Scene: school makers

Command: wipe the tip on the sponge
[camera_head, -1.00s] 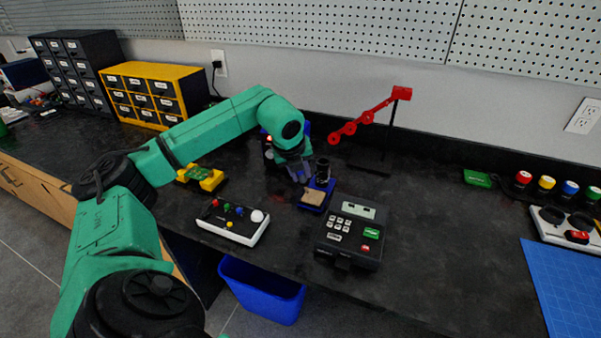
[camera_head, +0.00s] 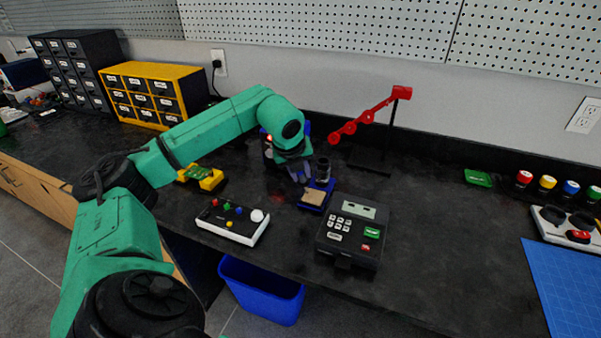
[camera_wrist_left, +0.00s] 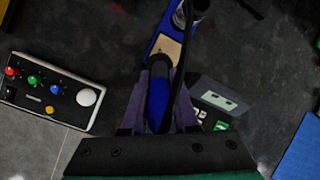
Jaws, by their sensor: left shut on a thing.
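The tan sponge (camera_head: 313,197) lies in the front of a blue stand (camera_head: 322,187), with a dark round holder (camera_head: 322,168) behind it. My left gripper (camera_head: 299,174) is at the left side of this stand. In the left wrist view, the gripper (camera_wrist_left: 158,92) is shut on a blue-handled soldering iron (camera_wrist_left: 157,100) with a dark front part and a black cable. The iron points toward the sponge (camera_wrist_left: 165,47); its tip is too small and hidden to tell whether it touches. My right gripper is not in view.
A white button box (camera_head: 232,222) stands at the front left and a black keypad device (camera_head: 351,231) at the front right. A red jointed arm stand (camera_head: 378,112) rises behind. A yellow holder with a green board (camera_head: 201,178) is left.

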